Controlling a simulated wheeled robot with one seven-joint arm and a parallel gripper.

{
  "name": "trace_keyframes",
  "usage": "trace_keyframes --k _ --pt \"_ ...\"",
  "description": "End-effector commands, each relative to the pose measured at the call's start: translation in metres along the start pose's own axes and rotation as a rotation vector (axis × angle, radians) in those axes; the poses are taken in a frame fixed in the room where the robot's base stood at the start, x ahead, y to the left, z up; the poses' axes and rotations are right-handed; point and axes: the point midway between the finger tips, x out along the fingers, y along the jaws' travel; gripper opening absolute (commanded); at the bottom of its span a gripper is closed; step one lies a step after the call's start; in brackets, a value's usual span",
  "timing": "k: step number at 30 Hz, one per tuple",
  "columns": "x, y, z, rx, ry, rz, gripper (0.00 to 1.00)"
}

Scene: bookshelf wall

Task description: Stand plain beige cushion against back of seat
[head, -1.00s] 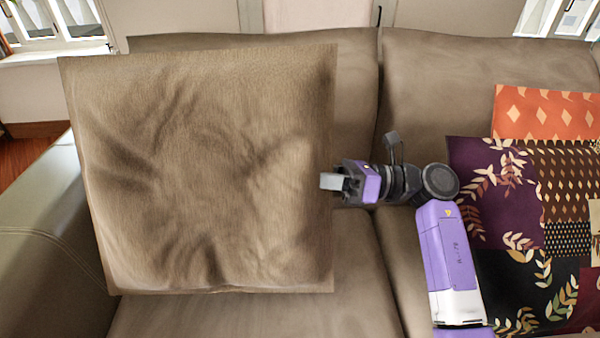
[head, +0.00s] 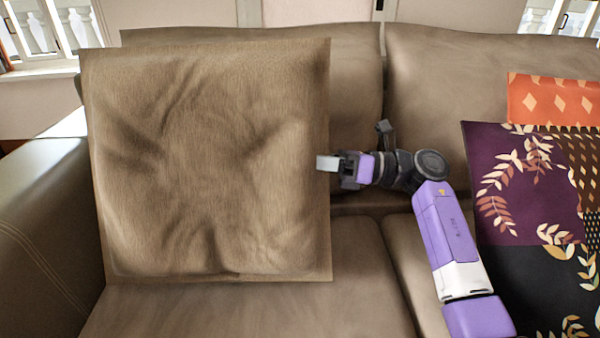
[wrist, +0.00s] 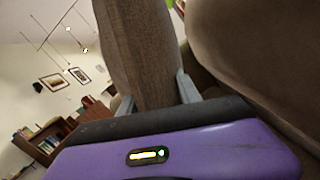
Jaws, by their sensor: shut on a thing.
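The plain beige cushion (head: 210,165) is square and brownish, with creases on its face. In the head view it stands near upright at the left part of the sofa, in front of the backrest (head: 350,85). Its lower edge is at the seat (head: 260,310); whether it touches is hard to tell. My gripper (head: 328,163) is shut on the cushion's right edge. In the wrist view the cushion (wrist: 140,50) runs up between the two fingers of my gripper (wrist: 155,105). The cushion's back side is hidden in the head view.
A patterned purple and black cushion (head: 515,190) lies at the right, with an orange cushion (head: 555,100) behind it. The sofa's left armrest (head: 45,220) is close to the beige cushion. The seat in front is clear.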

Motion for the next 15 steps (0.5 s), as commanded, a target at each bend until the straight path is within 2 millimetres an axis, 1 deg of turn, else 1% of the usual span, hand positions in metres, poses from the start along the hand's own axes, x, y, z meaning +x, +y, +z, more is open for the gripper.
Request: trace_keyframes --k 1,7,10,15 --pt "-0.001 -0.007 -0.005 -0.002 -0.002 0.0 0.0" --pt "-0.001 -0.029 -0.011 0.0 -0.001 0.001 0.0" --pt "-0.001 -0.037 -0.008 0.002 -0.001 0.0 0.0" --pt "-0.001 -0.049 -0.012 0.002 -0.003 0.001 0.0"
